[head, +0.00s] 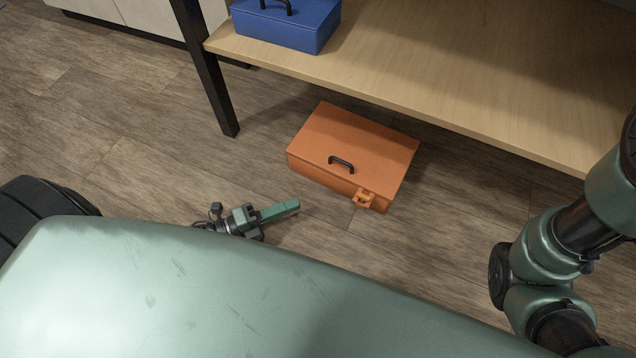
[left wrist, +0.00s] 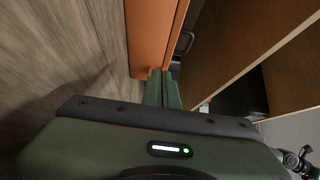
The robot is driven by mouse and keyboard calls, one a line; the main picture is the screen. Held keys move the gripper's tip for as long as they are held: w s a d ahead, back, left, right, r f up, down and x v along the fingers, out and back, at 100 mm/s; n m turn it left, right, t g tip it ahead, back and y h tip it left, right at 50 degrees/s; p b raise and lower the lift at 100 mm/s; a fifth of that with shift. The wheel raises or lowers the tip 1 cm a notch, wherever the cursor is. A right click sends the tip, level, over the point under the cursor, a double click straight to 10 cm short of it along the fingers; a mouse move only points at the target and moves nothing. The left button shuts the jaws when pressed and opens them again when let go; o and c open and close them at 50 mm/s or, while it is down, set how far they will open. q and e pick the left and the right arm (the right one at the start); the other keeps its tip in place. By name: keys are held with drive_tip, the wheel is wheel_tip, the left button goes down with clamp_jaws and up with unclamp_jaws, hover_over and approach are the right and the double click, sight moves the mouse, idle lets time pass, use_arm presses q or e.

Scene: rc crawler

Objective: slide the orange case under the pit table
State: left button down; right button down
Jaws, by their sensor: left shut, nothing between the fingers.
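My right gripper is out of view; only my right arm shows.
A blue case (head: 290,25) stands on the shelf at its left end. A black table leg (head: 215,90) comes down to the floor left of the orange case. Pale cabinets (head: 130,12) stand at the back left. The floor left of the case is clear.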

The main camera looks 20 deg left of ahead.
sight(332, 178)
use_arm(q)
drive_tip(key=b+x, duration=0.1)
drive_tip(key=x, duration=0.2)
drive_tip(key=b+x, duration=0.1)
drive_tip(key=x, duration=0.2)
drive_tip(key=shift+f, duration=0.25)
drive_tip(key=w+b, duration=0.2)
drive_tip(key=w, duration=0.1)
drive_tip(key=shift+w+d+b, duration=0.15)
drive_tip(key=shift+b, duration=0.2)
drive_tip(key=shift+w+r, duration=0.2)
drive_tip(key=shift+w, duration=0.3)
